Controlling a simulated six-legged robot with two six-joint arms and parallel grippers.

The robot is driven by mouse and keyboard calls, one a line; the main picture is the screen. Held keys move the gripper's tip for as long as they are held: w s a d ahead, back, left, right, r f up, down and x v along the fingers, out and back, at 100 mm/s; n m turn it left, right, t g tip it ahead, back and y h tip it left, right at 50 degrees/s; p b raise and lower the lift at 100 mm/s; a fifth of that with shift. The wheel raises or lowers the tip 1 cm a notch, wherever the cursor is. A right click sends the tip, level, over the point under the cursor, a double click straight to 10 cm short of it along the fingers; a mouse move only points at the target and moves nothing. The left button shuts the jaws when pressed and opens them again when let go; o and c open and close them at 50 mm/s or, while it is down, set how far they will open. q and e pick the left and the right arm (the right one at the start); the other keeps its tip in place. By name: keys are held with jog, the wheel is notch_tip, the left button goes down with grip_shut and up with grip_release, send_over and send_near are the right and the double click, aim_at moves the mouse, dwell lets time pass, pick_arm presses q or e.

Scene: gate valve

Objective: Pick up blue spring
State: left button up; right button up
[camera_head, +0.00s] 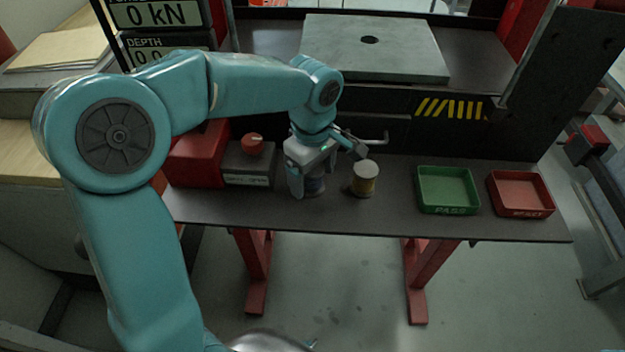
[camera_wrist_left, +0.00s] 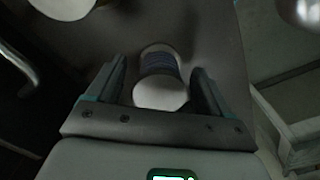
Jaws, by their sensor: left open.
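The blue spring (camera_head: 315,185) stands on the dark bench shelf, partly hidden under my left gripper (camera_head: 327,174). In the left wrist view the blue spring (camera_wrist_left: 160,64) has dark blue coils and a pale round cap at each end. It lies between the two fingers of my left gripper (camera_wrist_left: 158,68), which are open with a gap on both sides of it. A yellow spring (camera_head: 364,179) with a pale cap stands just right of the gripper. My right gripper is not in view.
A box with a red knob (camera_head: 252,145) stands left of my gripper. A press plate (camera_head: 375,48) is behind. The shelf's front edge is close.

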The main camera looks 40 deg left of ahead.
pick_arm(q)
jog(key=shift+f, duration=0.15)
jog(key=c, duration=1.4)
